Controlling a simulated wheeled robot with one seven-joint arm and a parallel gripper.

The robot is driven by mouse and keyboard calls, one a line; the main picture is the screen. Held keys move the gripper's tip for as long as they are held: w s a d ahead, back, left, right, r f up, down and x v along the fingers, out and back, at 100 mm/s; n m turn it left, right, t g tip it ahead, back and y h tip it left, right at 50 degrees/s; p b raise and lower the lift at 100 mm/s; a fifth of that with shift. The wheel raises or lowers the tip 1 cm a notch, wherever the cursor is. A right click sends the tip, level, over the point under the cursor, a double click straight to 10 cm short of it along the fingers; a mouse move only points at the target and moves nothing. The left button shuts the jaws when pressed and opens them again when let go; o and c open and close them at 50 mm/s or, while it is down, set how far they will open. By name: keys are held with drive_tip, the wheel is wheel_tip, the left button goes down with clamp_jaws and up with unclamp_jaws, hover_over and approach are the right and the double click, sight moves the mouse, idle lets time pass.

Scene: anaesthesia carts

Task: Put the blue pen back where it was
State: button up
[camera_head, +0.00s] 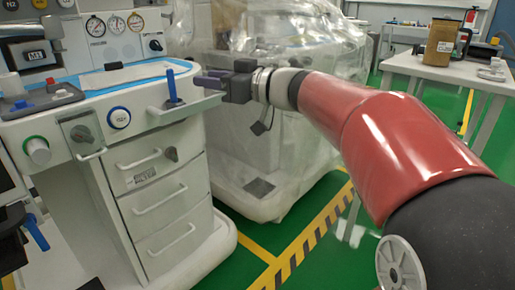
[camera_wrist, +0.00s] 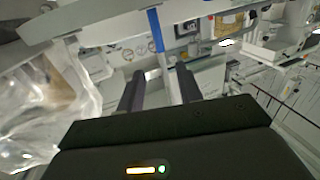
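The blue pen (camera_head: 171,84) stands about upright at the right end of the anaesthesia cart's top, its lower end at a small dark piece (camera_head: 174,103). Whether it sits inside that piece is unclear. In the wrist view the blue pen (camera_wrist: 155,30) shows beyond the fingertips, roughly in line with the gap between them. My gripper (camera_head: 200,83) points left toward the pen from its right, at about its height. In the wrist view my gripper (camera_wrist: 160,82) has its two dark fingers apart with nothing between them. The pen appears apart from the fingers.
The white cart (camera_head: 160,205) has drawers with handles below the pen. Its tray rim (camera_head: 120,82) runs left of the pen. A plastic-covered machine (camera_head: 240,160) stands behind my gripper. A table (camera_head: 440,70) with a brown box (camera_head: 439,42) is at right.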

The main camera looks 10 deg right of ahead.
drive_tip(key=s+d+r+m+t+h, duration=0.1)
drive_tip(key=d+r+m+t+h, duration=0.1)
drive_tip(key=d+m+t+h, duration=0.45)
drive_tip(key=s+d+f+m+g+h, duration=0.2)
drive_tip(key=s+d+f+m+h, duration=0.2)
drive_tip(key=s+d+f+h, duration=0.3)
drive_tip(key=s+a+f+g, duration=0.2)
drive_tip(key=s+f+g, duration=0.3)
drive_tip(key=s+f, duration=0.4)
drive_tip(key=s+a+f+g, duration=0.2)
drive_tip(key=s+f+g, duration=0.3)
drive_tip(key=s+f, duration=0.5)
wheel_tip(320, 180, down, 3)
drive_tip(key=shift+s+a+r+n+g, duration=0.2)
drive_tip(key=shift+s+a+n+g, duration=0.05)
drive_tip(key=shift+s+n+g, duration=0.1)
drive_tip(key=shift+w+r, duration=0.1)
wheel_tip(320, 180, up, 7)
drive_tip(key=p, duration=0.7)
